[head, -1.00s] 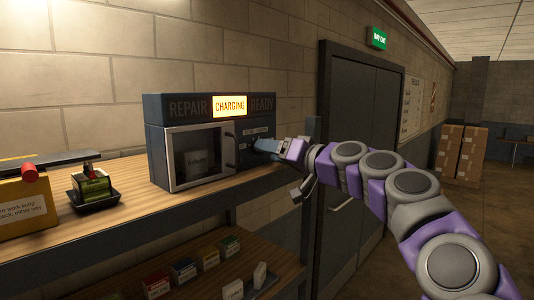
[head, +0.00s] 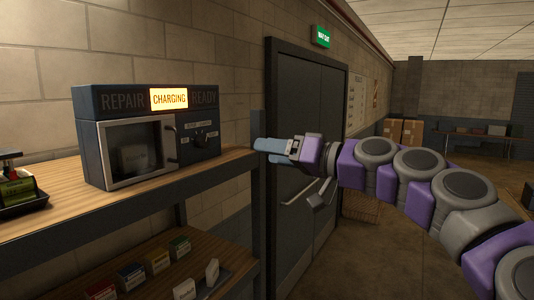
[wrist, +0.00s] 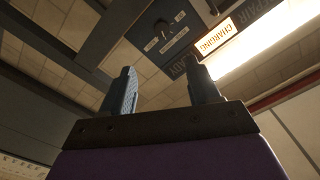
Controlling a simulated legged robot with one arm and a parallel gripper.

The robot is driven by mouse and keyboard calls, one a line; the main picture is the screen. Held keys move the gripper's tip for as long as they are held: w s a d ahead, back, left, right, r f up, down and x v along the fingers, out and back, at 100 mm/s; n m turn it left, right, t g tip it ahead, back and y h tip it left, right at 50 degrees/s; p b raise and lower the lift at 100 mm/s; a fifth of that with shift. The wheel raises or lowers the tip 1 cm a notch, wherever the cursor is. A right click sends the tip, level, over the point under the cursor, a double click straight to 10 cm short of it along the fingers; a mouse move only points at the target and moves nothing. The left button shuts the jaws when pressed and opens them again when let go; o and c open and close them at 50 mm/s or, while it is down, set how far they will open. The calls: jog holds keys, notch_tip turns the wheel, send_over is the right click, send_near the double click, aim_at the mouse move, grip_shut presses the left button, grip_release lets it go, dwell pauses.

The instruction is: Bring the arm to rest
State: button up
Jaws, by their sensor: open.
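My arm, purple and grey, reaches in from the right in the head view. My gripper (head: 262,150) is open and empty, in front of the dark double door and just right of the charger. In the wrist view my gripper's two fingers (wrist: 163,90) stand apart with nothing between them. The charger (head: 148,137) is a dark box on the wooden shelf, its glass door closed, with a pale item dimly seen inside. The sign also shows in the wrist view (wrist: 215,37).
The shelf's wooden top (head: 60,212) ends near my gripper. A black tray with a green item (head: 18,190) stands at its left. Several small boxes (head: 131,276) lie on the lower shelf. The double door (head: 305,110) is behind my gripper. Floor is open at the right.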

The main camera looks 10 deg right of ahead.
jog(key=shift+a+f, duration=0.1)
jog(key=s+a+f+n+g+h+b, duration=0.1)
jog(key=s+a+f+g+h+b, duration=0.3)
jog(key=s+f, duration=0.65)
jog(key=s+a+f+n+g+h+b, duration=0.1)
jog(key=s+a+f+g+h+b, duration=0.15)
jog(key=s+a+f, duration=0.8)
jog(key=s+d+f+m+g+h+b, duration=0.1)
jog(key=s+d+f+m+g+h, duration=0.1)
jog(key=s+d+f, duration=0.4)
jog(key=s+d+f+m+g+h+b, duration=0.2)
jog(key=s+d+f, duration=0.4)
jog(key=f, duration=0.9)
jog(key=s+d+f+m+g+h+b, duration=0.1)
jog(key=s+d+f+g+h, duration=0.1)
jog(key=s+d+f, duration=0.4)
notch_tip(320, 180, down, 4)
jog(key=shift+s+d+f+m+h+b, duration=0.2)
jog(key=shift+d+m+h+b, duration=0.2)
jog(key=shift+d+h, duration=0.5)
